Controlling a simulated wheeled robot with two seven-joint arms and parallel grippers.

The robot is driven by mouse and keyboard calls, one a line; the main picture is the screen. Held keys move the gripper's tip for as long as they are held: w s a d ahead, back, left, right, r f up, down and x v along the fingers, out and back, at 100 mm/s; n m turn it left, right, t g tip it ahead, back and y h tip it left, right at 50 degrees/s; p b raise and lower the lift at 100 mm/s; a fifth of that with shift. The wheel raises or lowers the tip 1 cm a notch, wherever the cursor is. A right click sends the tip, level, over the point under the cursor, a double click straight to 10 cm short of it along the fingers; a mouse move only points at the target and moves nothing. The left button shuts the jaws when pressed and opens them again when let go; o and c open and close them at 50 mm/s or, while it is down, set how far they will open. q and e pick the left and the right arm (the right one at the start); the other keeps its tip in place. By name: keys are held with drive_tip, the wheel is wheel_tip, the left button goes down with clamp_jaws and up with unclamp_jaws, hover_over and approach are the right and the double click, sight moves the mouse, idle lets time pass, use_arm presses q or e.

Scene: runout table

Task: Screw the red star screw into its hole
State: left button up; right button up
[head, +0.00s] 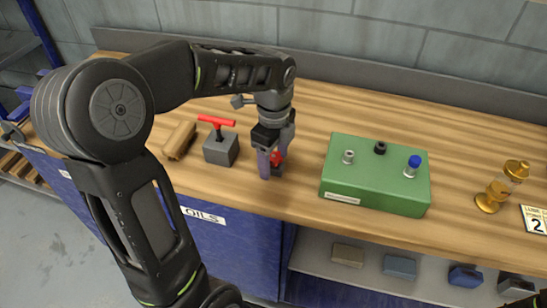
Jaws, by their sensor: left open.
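The red star screw (276,158) appears as a small red head on the table, left of the green block. My left gripper (275,163) points down over it, with its fingers open on either side of the red head. The fingers hide much of the screw and what it stands on. The green block (338,192) lies to the right. On its top are two pale metal collars, one of them (348,156) empty-looking, a black knob (380,148) and a blue knob (414,161). I cannot tell which of these is the screw's hole.
A grey block (221,150) with a red T-handle (217,121) and a wooden brush-like piece (179,139) stand left of my gripper. A brass oiler (500,187) and a number card (535,219) are at the right. The wooden table (300,207) is clear before the green block.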

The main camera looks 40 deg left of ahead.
sight(274, 156)
use_arm(q)
clamp_jaws()
idle(0.8)
drive_tip(key=shift+r, duration=0.1)
wheel_tip(274, 156, up, 10)
drive_tip(key=shift+f, duration=0.1)
idle(0.3)
idle(0.5)
